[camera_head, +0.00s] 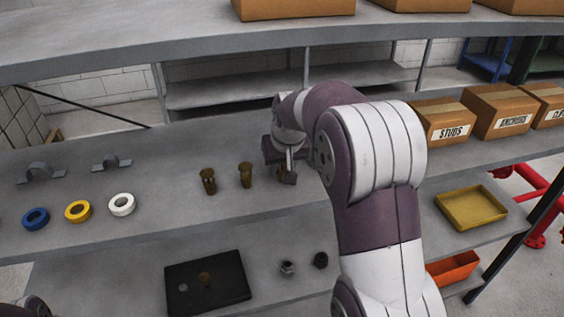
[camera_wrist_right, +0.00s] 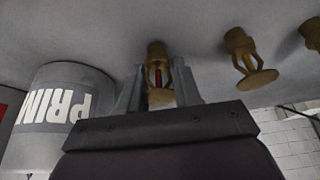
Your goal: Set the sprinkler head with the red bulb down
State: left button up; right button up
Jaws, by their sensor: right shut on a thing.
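My right gripper (camera_head: 284,172) is over the upper grey shelf, its fingers shut on a brass sprinkler head. In the right wrist view the gripper (camera_wrist_right: 158,88) has one finger on each side of this sprinkler head (camera_wrist_right: 157,55), and its red bulb shows between the frame arms. The held head's end is at or very close to the shelf surface; I cannot tell whether it touches. In the head view it is mostly hidden by the gripper. Two other brass sprinkler heads, the nearer (camera_head: 245,175) and the farther left (camera_head: 208,181), stand upright in a row beside it.
Blue, yellow and white tape rolls (camera_head: 78,211) and grey clamps (camera_head: 112,162) lie to the left. A black tray (camera_head: 230,270) with small parts and two dark fittings (camera_head: 287,267) are on the lower level. Labelled boxes (camera_head: 445,120) and a yellow tray (camera_head: 470,205) are right.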

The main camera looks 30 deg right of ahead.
aim_at(284, 186)
jog(key=shift+w+f, duration=0.15)
jog(key=o, duration=1.1)
jog(key=shift+c, duration=0.2)
jog(key=shift+r, duration=0.2)
jog(key=shift+s+r, duration=0.2)
jog(key=shift+r, duration=0.1)
jog(key=b+v, duration=0.1)
jog(key=v, duration=0.5)
jog(key=shift+r, duration=0.35)
jog(key=shift+s+a, duration=0.1)
